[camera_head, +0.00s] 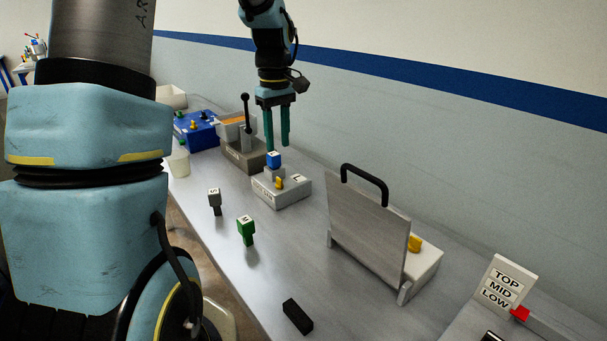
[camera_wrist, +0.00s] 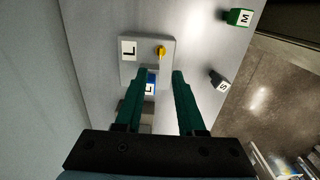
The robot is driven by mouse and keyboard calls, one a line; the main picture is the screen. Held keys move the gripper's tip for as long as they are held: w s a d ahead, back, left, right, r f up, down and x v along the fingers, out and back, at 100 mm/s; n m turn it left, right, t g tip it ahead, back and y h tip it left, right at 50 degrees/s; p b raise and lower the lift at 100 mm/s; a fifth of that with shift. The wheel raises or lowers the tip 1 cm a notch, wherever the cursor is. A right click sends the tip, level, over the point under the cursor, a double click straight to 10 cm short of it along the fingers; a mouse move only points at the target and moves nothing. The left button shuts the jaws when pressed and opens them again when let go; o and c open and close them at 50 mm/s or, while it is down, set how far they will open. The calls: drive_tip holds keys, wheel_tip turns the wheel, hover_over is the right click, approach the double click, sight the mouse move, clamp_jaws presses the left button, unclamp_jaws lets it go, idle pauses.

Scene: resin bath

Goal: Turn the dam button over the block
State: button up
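A pale grey fixture (camera_head: 290,196) on the bench bears an L label and some small front lettering; it also shows in the wrist view (camera_wrist: 129,70). A blue block (camera_head: 273,159) with a white marked face stands at its far-left side; in the wrist view it reads L (camera_wrist: 151,83). A yellow button (camera_head: 279,183) sits on the fixture beside the block and also shows in the wrist view (camera_wrist: 161,51). The left finger partly overlaps the block in the wrist view (camera_wrist: 160,74).
A grey lever box (camera_head: 243,159) and a blue box (camera_head: 202,136) stand behind the fixture. A block marked S (camera_head: 214,197) and a green M block (camera_head: 245,228) stand in front. A handled metal plate (camera_head: 365,225) stands right. A black bar (camera_head: 297,317) lies near the front.

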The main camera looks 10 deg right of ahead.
sight(279, 179)
wheel_tip(279, 179, down, 10)
drive_tip(key=shift+a+f+p, duration=0.1)
drive_tip(key=shift+f+p, duration=0.1)
drive_tip(key=shift+p, duration=0.9)
clamp_jaws()
